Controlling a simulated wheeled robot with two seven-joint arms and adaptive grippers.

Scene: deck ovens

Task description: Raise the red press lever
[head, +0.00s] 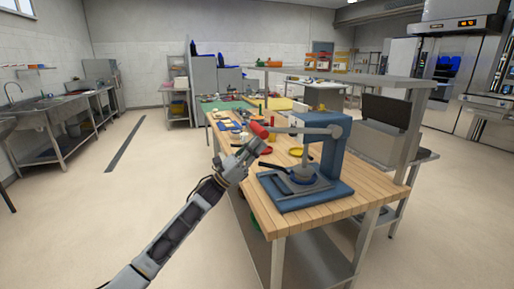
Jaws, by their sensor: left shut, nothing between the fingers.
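A blue press (333,150) stands on the near end of the wooden table. Its grey lever arm (300,130) reaches out to the left about level and ends in a red handle (259,130). My left gripper (260,147) is shut and empty, just under the red handle. Whether it touches the handle I cannot tell. A round plate under the press head sits above the press's blue base (300,198), with a dark handle (265,168) pointing left. My right gripper is not in view.
A grey box with a dark lid (385,112) stands to the right. Floor at left is clear.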

